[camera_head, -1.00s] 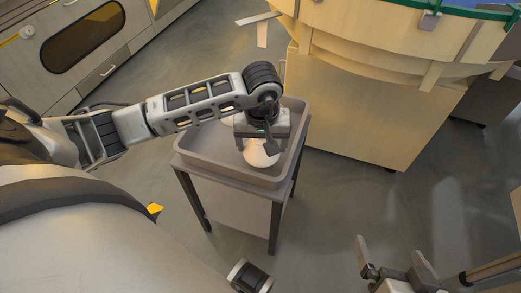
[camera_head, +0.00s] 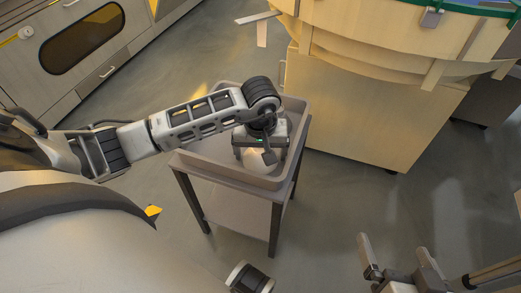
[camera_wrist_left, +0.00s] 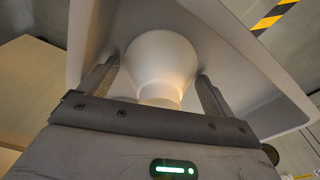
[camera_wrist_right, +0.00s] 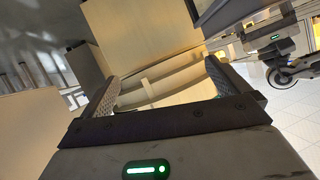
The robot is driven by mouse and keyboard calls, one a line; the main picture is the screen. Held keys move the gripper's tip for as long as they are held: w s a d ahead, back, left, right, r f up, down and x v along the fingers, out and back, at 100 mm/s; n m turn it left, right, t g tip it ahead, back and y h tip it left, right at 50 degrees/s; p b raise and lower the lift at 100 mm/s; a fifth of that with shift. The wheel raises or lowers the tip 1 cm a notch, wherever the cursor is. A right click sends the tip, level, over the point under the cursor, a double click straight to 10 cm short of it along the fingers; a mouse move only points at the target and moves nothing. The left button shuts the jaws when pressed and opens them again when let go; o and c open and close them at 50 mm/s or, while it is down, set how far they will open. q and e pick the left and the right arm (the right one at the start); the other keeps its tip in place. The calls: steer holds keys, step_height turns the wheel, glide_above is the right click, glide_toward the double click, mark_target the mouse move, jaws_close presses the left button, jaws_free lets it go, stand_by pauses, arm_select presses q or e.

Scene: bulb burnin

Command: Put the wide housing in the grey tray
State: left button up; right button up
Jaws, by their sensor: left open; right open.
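The wide housing (camera_wrist_left: 160,65) is a pale, rounded, bulb-like piece. In the left wrist view it sits between the two fingers of my left gripper (camera_wrist_left: 158,88), with the fingers apart on either side of it. In the head view the housing (camera_head: 256,160) lies in the grey tray (camera_head: 225,174), partly hidden under my left gripper (camera_head: 258,150). The tray tops a small stand. My right gripper (camera_head: 397,252) is open and empty at the lower right, away from the tray; it also shows in the right wrist view (camera_wrist_right: 160,95).
A wooden cabinet (camera_head: 370,120) with a rounded, green-rimmed top stands right of the tray. A grey machine with a dark window (camera_head: 82,38) is at the upper left. Open floor (camera_head: 330,200) lies right of the stand.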

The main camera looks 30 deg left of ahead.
arm_select(q)
steer(key=shift+r, duration=0.3)
steer(key=r+p, duration=0.1)
steer(key=r, duration=0.2)
steer(key=r+p, duration=0.1)
steer(key=r, duration=0.3)
steer(key=s+r+p, duration=0.1)
steer(key=r, duration=0.2)
steer(key=shift+d+r, duration=0.2)
steer(key=shift+d, duration=0.1)
steer(key=shift+s+d+r, duration=0.1)
steer(key=shift+r, duration=0.5)
arm_select(e)
steer(key=shift+s+d+f+g+h, duration=0.1)
steer(key=shift+d+f+g+h, duration=0.25)
steer(key=shift+f, duration=0.2)
steer(key=shift+d+f+g+h, duration=0.15)
steer(key=shift+d+f+g, duration=0.05)
steer(key=shift+f+g, duration=0.3)
